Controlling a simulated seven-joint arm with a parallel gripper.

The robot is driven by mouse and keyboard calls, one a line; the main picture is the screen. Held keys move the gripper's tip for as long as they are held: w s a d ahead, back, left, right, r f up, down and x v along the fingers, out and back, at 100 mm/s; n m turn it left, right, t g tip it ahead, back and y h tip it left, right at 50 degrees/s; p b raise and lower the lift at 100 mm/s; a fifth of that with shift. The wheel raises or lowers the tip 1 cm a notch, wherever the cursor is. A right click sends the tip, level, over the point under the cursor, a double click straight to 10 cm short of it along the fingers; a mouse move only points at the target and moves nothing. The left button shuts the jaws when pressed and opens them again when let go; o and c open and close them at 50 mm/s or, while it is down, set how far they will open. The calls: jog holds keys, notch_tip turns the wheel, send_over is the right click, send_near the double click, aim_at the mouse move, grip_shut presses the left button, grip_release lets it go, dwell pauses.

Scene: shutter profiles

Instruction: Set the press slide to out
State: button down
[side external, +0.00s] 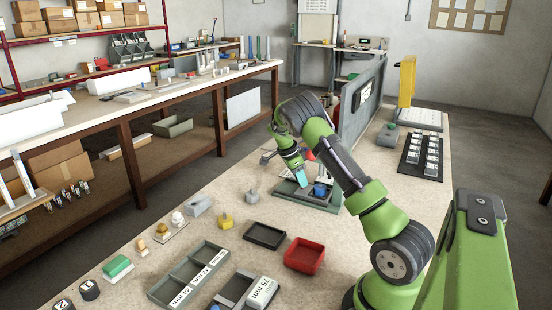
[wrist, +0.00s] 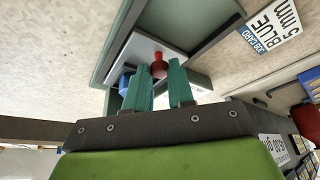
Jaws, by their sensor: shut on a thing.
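The press (side external: 325,203) is a grey-green fixture on the bench in the side external view. In the wrist view its frame (wrist: 200,28) surrounds a pale slide plate (wrist: 140,47) that carries a red knob (wrist: 159,66). My gripper (wrist: 165,72) has its teal fingers on either side of the red knob and is shut on it. In the side external view my gripper (side external: 301,178) points down over the press, and the knob is hidden there. A blue part (wrist: 125,84) sits beside the fingers; it also shows in the side view (side external: 320,190).
A grey upright panel (side external: 357,110) stands behind the press. A black tray (side external: 265,235), a red bin (side external: 305,255) and a divided grey tray (side external: 190,274) lie in front. A black rack of parts (side external: 422,155) is at right. A job card (wrist: 272,27) reads BLUE 5 mm.

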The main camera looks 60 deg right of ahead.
jog(key=shift+w, duration=0.1)
jog(key=w, duration=0.9)
jog(key=shift+w+d, duration=0.1)
jog(key=shift+d, duration=0.05)
jog(key=shift+w, duration=0.6)
jog(key=c, duration=1)
grip_release()
jog(key=shift+a, duration=0.2)
jog(key=shift+r, duration=0.1)
jog(key=v, duration=0.7)
jog(key=shift+r, duration=0.15)
